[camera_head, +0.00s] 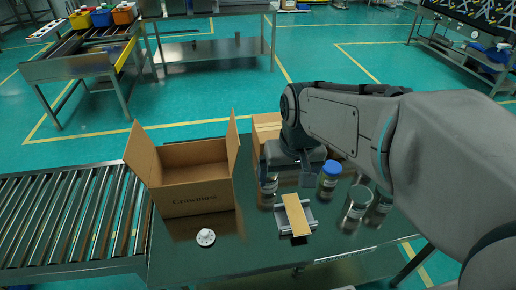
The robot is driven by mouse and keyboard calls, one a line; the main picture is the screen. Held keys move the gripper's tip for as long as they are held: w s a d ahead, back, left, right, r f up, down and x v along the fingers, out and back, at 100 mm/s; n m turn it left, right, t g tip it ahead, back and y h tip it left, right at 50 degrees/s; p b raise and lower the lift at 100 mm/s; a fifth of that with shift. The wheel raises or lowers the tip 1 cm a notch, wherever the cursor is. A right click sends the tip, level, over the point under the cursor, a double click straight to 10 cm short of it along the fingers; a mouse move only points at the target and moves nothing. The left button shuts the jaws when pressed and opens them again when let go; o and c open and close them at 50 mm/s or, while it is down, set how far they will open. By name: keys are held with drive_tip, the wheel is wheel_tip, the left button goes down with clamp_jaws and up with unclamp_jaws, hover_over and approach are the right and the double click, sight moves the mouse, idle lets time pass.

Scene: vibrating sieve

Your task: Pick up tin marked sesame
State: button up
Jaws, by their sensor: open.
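Several small jars or tins stand on the dark table (185,258), and none of their labels is readable, so I cannot tell which is marked sesame. One tin (268,191) stands left of the tray, just below the left side of my gripper. A blue-lidded jar (329,182) stands right of the gripper. My gripper (289,178) is open and points down over the table's middle. Whether a finger touches the left tin cannot be told.
A silver tray (309,217) with a tan block (294,214) lies in front of the gripper. An open cardboard box (195,190) stands left, and another box (267,128) is behind. A white round part (206,237) lies near the front. A roller conveyor (75,215) adjoins at left.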

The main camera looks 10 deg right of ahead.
drive_tip(key=g+b, duration=0.1)
drive_tip(key=b, duration=0.1)
hover_over(268, 178)
drive_tip(key=s, duration=0.4)
wheel_tip(268, 178, down, 4)
drive_tip(key=shift+m+g, duration=0.3)
drive_tip(key=shift+g, duration=0.3)
drive_tip(key=w+f, duration=0.4)
drive_tip(key=w, duration=0.1)
drive_tip(key=w+d+f, duration=0.1)
drive_tip(key=w+f, duration=0.1)
drive_tip(key=w, duration=0.1)
drive_tip(key=shift+f, duration=0.1)
drive_tip(key=shift+w+f+b, duration=0.15)
drive_tip(key=shift+f+b, duration=0.15)
drive_tip(key=shift+f, duration=0.05)
wheel_tip(268, 178, down, 8)
drive_tip(key=shift+r, duration=0.1)
drive_tip(key=shift+s+a+f+p, duration=0.1)
drive_tip(key=shift+s+f+p, duration=0.1)
drive_tip(key=shift+f, duration=1.2)
drive_tip(key=shift+s+f+p, duration=0.1)
drive_tip(key=shift+s+f, duration=0.05)
drive_tip(key=shift+f, duration=1.2)
drive_tip(key=shift+c, duration=0.3)
drive_tip(key=c, duration=1.2)
